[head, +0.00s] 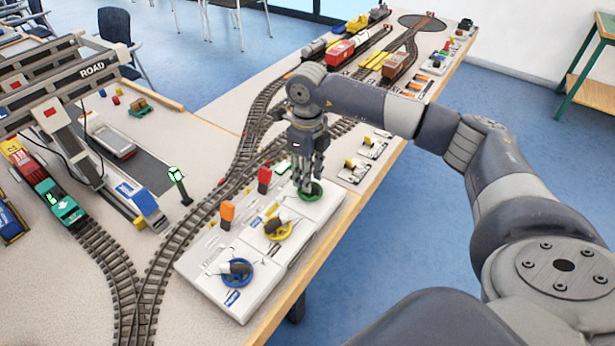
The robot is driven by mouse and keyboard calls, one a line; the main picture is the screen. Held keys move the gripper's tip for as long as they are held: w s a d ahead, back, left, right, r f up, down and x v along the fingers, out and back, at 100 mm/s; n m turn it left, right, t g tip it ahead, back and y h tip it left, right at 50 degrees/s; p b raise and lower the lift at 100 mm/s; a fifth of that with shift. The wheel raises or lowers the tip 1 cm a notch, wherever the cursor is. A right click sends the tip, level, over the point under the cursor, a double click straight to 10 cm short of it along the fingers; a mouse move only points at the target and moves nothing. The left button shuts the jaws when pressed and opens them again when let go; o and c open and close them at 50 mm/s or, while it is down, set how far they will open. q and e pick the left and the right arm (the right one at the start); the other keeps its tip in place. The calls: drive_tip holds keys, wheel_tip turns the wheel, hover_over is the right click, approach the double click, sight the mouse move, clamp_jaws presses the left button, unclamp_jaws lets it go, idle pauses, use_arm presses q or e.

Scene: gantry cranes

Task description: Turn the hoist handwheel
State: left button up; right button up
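A white control panel (262,262) lies along the table's right edge with three handwheels: a blue handwheel (236,280), a yellow handwheel (279,231) and a green handwheel (311,195). Their labels are too small to read, so I cannot tell which is the hoist's. My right gripper (309,184) points straight down at the green handwheel, its fingertips at the wheel and hiding part of it. I cannot tell whether the fingers are closed on it. The grey gantry crane (62,78) with a ROAD sign stands at the left. My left gripper is not in view.
Orange and red levers (227,211) stand along the panel's back edge. Curved railway track (180,245) runs behind it. More small control panels (372,146) line the edge farther back.

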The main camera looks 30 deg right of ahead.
wheel_tip(320, 180, up, 10)
drive_tip(key=shift+r, duration=0.25)
idle(0.3)
